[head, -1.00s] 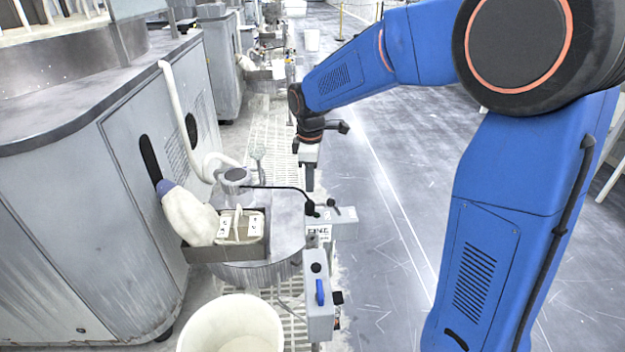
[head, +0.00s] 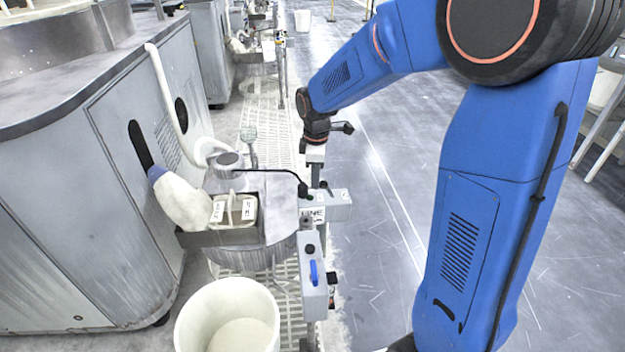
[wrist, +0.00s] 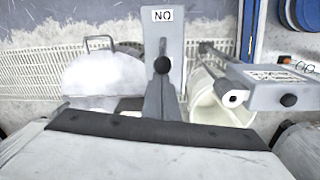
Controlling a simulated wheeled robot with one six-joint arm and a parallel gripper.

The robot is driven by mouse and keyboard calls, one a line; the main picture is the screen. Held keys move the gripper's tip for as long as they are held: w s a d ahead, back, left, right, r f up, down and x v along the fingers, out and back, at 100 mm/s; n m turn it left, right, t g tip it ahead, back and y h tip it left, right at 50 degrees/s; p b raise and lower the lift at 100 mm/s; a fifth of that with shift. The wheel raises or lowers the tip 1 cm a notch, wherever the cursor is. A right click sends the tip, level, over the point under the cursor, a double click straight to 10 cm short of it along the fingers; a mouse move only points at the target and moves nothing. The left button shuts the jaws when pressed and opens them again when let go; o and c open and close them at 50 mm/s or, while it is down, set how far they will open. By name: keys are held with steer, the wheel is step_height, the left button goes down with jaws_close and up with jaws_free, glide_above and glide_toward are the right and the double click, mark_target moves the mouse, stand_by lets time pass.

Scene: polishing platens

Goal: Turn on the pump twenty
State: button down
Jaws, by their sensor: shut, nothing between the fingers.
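A grey switch box (head: 335,205) with a label and black knobs sits on a post in the head view; a black cable runs to it. Its label ends in "INE". I cannot make out a number twenty. My gripper (head: 316,182) points down, shut and empty, just above this box; contact cannot be told. In the wrist view, my shut fingers (wrist: 160,95) overlap a grey panel (wrist: 175,30) with a tag reading "NO" from this side and a black knob (wrist: 162,65). A round grey pump-like unit (head: 228,162) stands on the drum beside the box.
A second grey box (head: 313,275) with a blue handle is mounted lower and nearer. A white bucket (head: 230,310) stands in front. A large grey machine (head: 60,210) fills the left; open floor lies right.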

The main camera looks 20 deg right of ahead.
steer(key=shift+d+r+y, duration=0.2)
steer(key=shift+d+y, duration=0.1)
steer(key=shift+y, duration=0.1)
steer(key=shift+s+d+r+y, duration=0.1)
steer(key=shift+d+r+y, duration=0.15)
steer(key=shift+d+y, duration=0.3)
steer(key=d+y, duration=0.2)
steer(key=y, duration=0.1)
steer(key=shift+s+d+r+t, duration=0.1)
steer(key=shift+s+r+t, duration=0.05)
steer(key=shift+r+t, duration=0.25)
steer(key=d+y, duration=0.2)
steer(key=y, duration=0.1)
steer(key=d+y, duration=0.1)
steer(key=shift+s+d+f+t+y, duration=0.1)
steer(key=shift+s+d+t+y, duration=0.15)
steer(key=shift+d+t, duration=0.05)
steer(key=shift+a, duration=0.15)
steer(key=shift+r, duration=0.25)
steer(key=shift+r, duration=0.65)
